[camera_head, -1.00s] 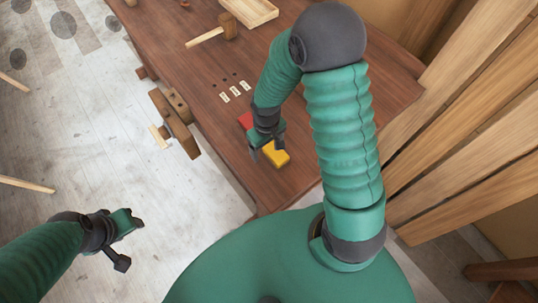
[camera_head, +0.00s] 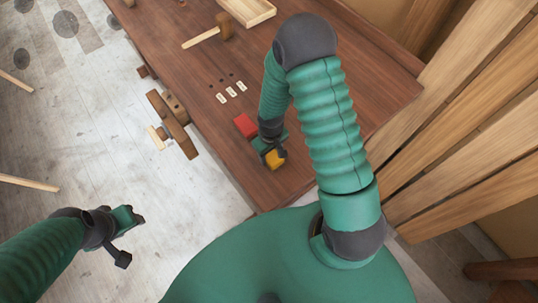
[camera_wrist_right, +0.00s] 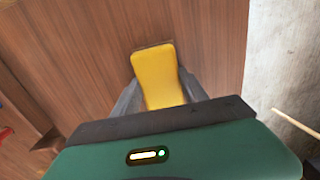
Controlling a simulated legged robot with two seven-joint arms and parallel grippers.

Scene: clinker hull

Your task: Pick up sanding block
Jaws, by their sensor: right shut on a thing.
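The sanding block is yellow. In the head view the yellow block (camera_head: 274,160) is partly hidden by my right gripper (camera_head: 274,153), near the front end of the wooden bench. In the right wrist view the yellow block (camera_wrist_right: 158,75) sits between the two grey fingers of my right gripper (camera_wrist_right: 158,92), which is shut on it. I cannot tell whether it touches the bench top or is just above it. My left gripper (camera_head: 128,232) is over the pale floor at the left, away from the bench; its jaw opening is not clear.
A red block (camera_head: 245,125) lies on the bench (camera_head: 215,147) just beyond the gripper. Several small pale labels (camera_head: 231,92), a mallet (camera_head: 222,27) and a wooden tray (camera_head: 247,12) are farther back. A wooden vise (camera_head: 173,122) juts from the bench's left edge. Planks (camera_head: 450,130) stand at right.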

